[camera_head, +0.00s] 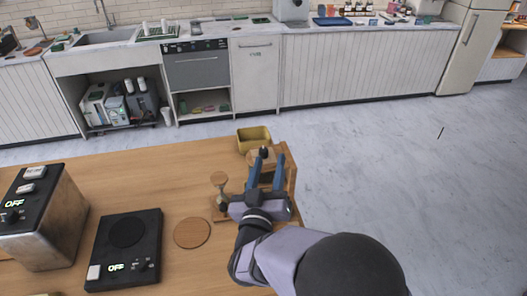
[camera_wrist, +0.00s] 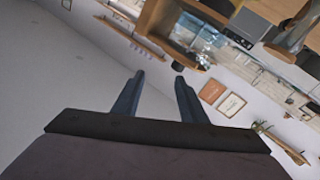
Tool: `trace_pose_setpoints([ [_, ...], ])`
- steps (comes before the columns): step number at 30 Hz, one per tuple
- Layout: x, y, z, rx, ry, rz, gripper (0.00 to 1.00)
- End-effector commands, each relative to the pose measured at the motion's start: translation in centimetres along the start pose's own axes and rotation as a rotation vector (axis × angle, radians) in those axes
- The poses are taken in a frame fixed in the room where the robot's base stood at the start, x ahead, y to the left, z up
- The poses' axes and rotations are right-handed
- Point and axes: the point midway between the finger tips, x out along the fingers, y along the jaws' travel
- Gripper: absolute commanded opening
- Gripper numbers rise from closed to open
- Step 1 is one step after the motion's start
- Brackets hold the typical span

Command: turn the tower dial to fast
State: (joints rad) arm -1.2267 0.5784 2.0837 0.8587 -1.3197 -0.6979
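A wooden tower stand (camera_head: 291,181) rises at the right end of the cart top in the head view, partly hidden by my gripper. A round wooden plate with a small black knob (camera_head: 263,152) shows at its top; I cannot tell whether this knob is the dial, and no "fast" mark is readable. My gripper (camera_head: 268,160) is open, its two blue fingers apart and overlapping the tower in the picture. Whether they touch it is unclear. In the wrist view the gripper (camera_wrist: 159,76) is open with nothing between the fingertips, and the tower is not recognisable there.
A yellow container (camera_head: 254,137) stands behind the tower. A small wooden-topped item (camera_head: 219,179) stands left of it, near a round wooden coaster (camera_head: 192,233). The cart's back left is clear.

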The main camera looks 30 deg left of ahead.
Motion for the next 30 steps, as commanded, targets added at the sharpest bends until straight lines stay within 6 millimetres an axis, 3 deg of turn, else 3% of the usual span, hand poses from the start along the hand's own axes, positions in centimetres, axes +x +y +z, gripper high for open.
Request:
trace_pose_setpoints([
  [6, -0.2, -2.2, 0.8, 0.187, -0.033, -0.09, 0.39],
  [12, -0.3, -2.5, 1.1, 0.31, -0.057, -0.097, 0.39],
  [20, -0.2, -2.5, 1.1, 0.345, -0.057, -0.094, 0.39],
  [30, 2.9, -2.7, 1.0, 0.342, -0.058, -0.092, 0.39],
])
